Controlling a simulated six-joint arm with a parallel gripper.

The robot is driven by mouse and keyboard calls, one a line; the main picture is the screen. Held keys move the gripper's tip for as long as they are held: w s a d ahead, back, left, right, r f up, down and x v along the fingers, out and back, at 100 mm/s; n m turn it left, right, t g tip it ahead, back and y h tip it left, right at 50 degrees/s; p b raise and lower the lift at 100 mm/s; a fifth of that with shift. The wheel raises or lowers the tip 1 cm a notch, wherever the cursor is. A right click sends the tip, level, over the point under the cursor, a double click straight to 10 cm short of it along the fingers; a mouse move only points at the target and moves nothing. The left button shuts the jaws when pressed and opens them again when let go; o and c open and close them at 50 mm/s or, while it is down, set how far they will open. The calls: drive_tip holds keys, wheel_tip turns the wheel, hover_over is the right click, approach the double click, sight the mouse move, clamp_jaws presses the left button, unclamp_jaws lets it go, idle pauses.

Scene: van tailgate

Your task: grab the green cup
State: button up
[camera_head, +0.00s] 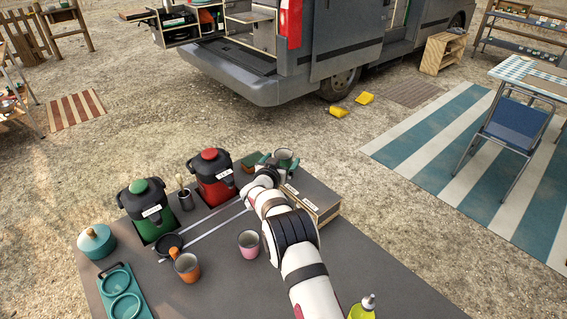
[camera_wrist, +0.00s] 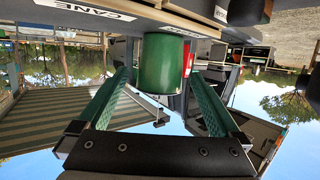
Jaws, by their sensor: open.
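The green cup (camera_head: 284,157) stands near the far edge of the dark table, at the end of my arm, partly hidden by it in the head view. In the wrist view, which is upside down, the green cup (camera_wrist: 167,60) is centred at the fingertips. My gripper (camera_head: 271,162) is small and partly hidden in the head view. In the wrist view my gripper (camera_wrist: 160,76) is open, with one green-padded finger on each side of the cup. A gap shows beside the cup on both sides. I cannot tell how far the fingers reach around it.
Left of my arm stand a red urn (camera_head: 215,178) and a green urn (camera_head: 149,211). A labelled wooden box (camera_head: 318,208) is close on the right. A pink cup (camera_head: 249,244), an orange cup (camera_head: 187,267) and a teal pot (camera_head: 96,242) stand nearer.

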drive_tip(key=c, duration=1.4)
drive_tip(key=shift+r, duration=0.15)
